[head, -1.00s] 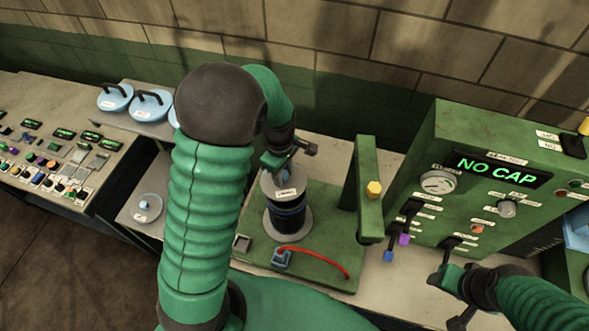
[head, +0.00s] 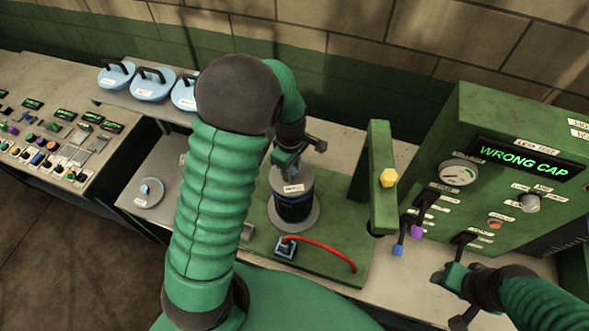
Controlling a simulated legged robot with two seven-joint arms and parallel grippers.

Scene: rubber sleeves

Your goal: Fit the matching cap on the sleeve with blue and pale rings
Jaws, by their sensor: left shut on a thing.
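A dark sleeve with blue and pale rings (head: 293,210) stands upright on the round base of the green test stand. A grey cap with a white label (head: 292,188) sits on top of the sleeve. My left gripper (head: 287,163) is above the sleeve, shut on this cap; the jaws are partly hidden by my own wrist. The display (head: 522,163) on the green leak-test box reads "WRONG CAP". My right gripper (head: 452,280) is low at the right, by a black lever on the box front; I cannot tell its jaw state.
Several pale blue caps with black handles (head: 153,84) stand on the shelf at back left. A small round cap (head: 149,192) lies on the grey plate left of my arm. A green post with a yellow knob (head: 388,178) and a red hose (head: 325,250) are close to the sleeve.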

